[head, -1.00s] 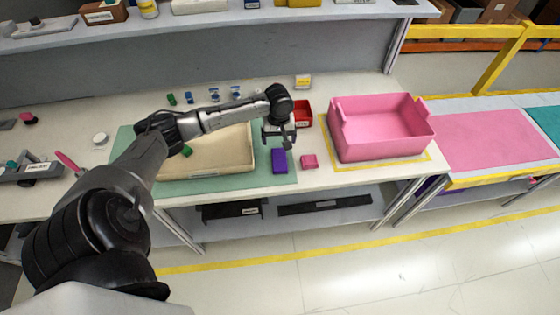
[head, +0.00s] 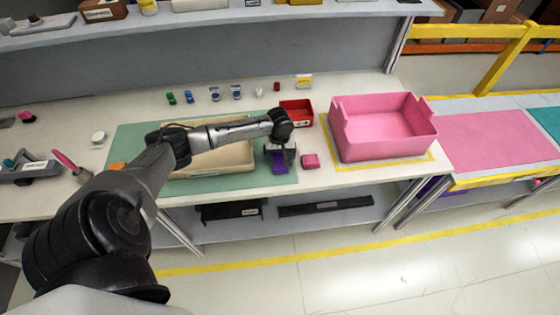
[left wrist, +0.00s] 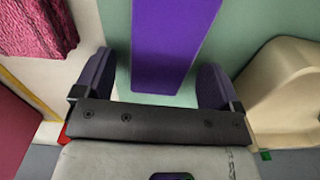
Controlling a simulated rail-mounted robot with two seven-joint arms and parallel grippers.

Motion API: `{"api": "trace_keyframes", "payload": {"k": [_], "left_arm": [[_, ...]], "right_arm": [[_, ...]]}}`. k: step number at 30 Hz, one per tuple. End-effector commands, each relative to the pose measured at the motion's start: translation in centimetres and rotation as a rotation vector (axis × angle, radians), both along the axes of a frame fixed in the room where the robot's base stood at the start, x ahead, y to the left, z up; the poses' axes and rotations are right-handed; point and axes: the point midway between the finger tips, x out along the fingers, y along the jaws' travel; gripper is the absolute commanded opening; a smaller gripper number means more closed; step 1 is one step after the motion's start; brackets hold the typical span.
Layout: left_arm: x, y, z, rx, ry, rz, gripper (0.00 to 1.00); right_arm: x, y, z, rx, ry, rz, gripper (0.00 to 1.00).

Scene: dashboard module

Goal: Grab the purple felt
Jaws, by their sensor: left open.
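The purple felt (head: 279,168) is a small purple block-like piece on the right edge of the green mat (head: 120,148). My left gripper (head: 281,157) is above it and hides part of it. In the left wrist view the purple felt (left wrist: 172,45) extends between the two open fingers of my left gripper (left wrist: 155,88). Clear gaps show between the felt and both fingers. My right gripper is not in view.
A beige tray (head: 225,160) is close on the left. A red bin (head: 297,113) stands behind, and a large pink bin (head: 382,130) stands at the right.

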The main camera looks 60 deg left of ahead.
Motion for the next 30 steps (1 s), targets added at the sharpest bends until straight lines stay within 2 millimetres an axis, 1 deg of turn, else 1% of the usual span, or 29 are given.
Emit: {"api": "trace_keyframes", "payload": {"k": [2,8,24,30], "left_arm": [[-0.01,0.03,-0.46,0.001,0.000,0.000,0.89],[0.00,0.02,-0.42,0.001,0.000,0.000,0.88],[0.00,0.02,-0.39,0.001,0.000,0.000,0.37],[0.00,0.03,-0.37,0.001,0.000,0.000,0.36]], "right_arm": [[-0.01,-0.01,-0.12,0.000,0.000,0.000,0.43],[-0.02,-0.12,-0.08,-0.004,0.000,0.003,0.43],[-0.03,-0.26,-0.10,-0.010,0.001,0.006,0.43],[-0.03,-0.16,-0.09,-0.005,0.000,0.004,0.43]]}}
